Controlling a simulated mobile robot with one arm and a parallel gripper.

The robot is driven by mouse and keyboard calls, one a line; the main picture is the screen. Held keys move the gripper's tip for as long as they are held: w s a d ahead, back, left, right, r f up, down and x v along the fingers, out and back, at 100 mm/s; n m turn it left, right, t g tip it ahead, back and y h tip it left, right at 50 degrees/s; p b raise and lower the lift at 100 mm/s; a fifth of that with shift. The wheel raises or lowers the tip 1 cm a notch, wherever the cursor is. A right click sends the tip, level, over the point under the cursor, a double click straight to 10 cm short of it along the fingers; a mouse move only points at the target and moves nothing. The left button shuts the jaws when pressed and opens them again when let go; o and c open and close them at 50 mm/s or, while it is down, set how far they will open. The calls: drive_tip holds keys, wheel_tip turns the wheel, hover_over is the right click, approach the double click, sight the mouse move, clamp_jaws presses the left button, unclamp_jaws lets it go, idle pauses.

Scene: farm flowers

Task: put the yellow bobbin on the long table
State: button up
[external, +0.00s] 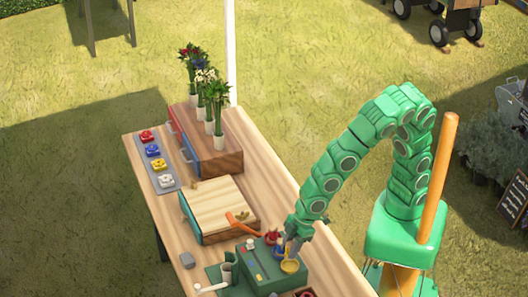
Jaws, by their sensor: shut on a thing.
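The long table (178,234) is wooden and runs from the upper left down toward my arm. My green arm reaches over its right side, and my gripper (291,254) points down beside a green box (254,273) on the table. The gripper appears shut on the yellow bobbin (290,266), at the box's right edge. The fingertips are small here and partly hidden. I cannot tell whether the bobbin touches the box. A blue bobbin (279,252) and a red one (271,238) sit just left of the gripper.
A wooden board on a box (217,206), an orange-handled tool (238,221) and a drawer unit (212,150) with flower vases stand on the table. A grey tray (169,186) holds red, blue, yellow and white pieces. Bare wood shows along the left edge.

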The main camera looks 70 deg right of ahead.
sight(288, 244)
wheel_tip(288, 244, up, 4)
drive_tip(key=shift+r, duration=0.25)
clamp_jaws()
drive_tip(key=shift+d, duration=0.2)
drive_tip(key=w+d+f+n+g, duration=0.15)
drive_tip(key=w+d, duration=0.25)
drive_tip(key=d, duration=0.5)
drive_tip(key=s+d+f+n+g, duration=0.2)
drive_tip(key=d+n, duration=0.4)
drive_tip(key=d, duration=0.6)
drive_tip(key=s+d+f+n+g, duration=0.1)
drive_tip(key=s+d+f+n, duration=0.1)
drive_tip(key=d+n, duration=0.4)
drive_tip(key=s+d, duration=0.1)
drive_tip(key=d, duration=0.4)
drive_tip(key=shift+s+d+g, duration=0.15)
drive_tip(key=shift+d+g, duration=0.2)
drive_tip(key=shift+f, duration=0.1)
